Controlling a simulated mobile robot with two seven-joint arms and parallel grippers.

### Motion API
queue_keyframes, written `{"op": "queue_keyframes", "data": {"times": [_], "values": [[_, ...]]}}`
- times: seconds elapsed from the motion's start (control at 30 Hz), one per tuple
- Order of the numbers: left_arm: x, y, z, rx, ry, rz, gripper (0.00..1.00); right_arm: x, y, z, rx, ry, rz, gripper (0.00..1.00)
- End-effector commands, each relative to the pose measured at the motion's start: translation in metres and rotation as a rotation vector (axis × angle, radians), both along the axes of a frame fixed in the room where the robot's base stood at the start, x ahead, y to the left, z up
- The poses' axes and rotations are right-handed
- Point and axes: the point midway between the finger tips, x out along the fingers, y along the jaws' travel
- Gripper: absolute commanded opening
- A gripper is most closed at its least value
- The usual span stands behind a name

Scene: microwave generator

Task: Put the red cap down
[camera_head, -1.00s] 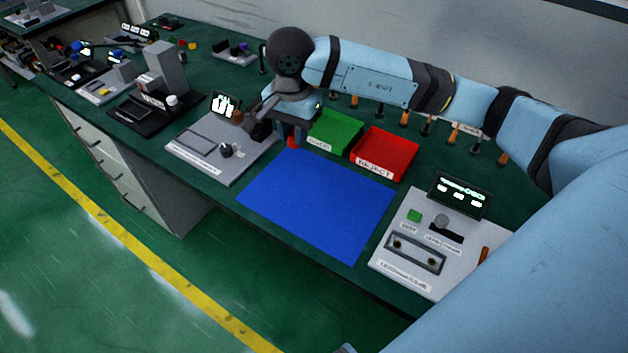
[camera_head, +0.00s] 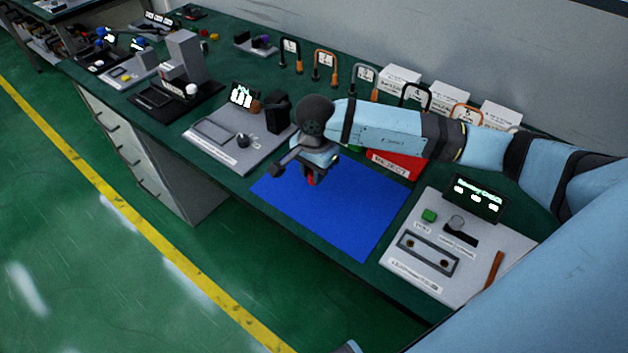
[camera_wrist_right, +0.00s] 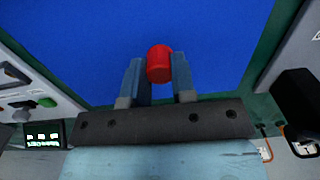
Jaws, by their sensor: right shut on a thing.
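The red cap (camera_wrist_right: 159,64) is between the two fingertips of my right gripper (camera_wrist_right: 160,78) in the right wrist view, with the blue mat (camera_wrist_right: 90,40) behind it. In the head view the red cap (camera_head: 310,180) shows just under my right gripper (camera_head: 312,172), over the upper left part of the blue mat (camera_head: 350,215). My right gripper is shut on the cap. I cannot tell whether the cap touches the mat. My left gripper is not in view.
A grey device with a screen (camera_head: 215,140) stands left of the mat, and another grey device (camera_head: 480,255) stands to its right. The red REJECT tray (camera_head: 395,165) lies behind the mat, partly hidden by my arm. The rest of the mat is clear.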

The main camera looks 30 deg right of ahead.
Motion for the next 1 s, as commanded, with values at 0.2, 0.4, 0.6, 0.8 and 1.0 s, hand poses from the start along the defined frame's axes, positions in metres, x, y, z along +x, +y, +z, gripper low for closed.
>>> {"op": "queue_keyframes", "data": {"times": [0.2, 0.4, 0.6, 0.8, 1.0], "values": [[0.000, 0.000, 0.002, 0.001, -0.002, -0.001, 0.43, -0.001, 0.000, -0.031, 0.000, 0.003, -0.002, 0.00], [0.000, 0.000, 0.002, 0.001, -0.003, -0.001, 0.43, 0.000, 0.000, -0.040, 0.000, 0.000, 0.000, 0.00], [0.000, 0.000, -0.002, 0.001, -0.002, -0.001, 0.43, 0.000, 0.000, -0.043, -0.001, 0.000, 0.000, 0.00], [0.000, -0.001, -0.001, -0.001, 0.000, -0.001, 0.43, 0.000, 0.000, -0.043, -0.001, 0.001, 0.000, 0.50], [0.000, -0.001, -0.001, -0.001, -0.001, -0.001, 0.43, 0.000, 0.000, -0.043, -0.001, 0.001, 0.000, 0.50]]}}
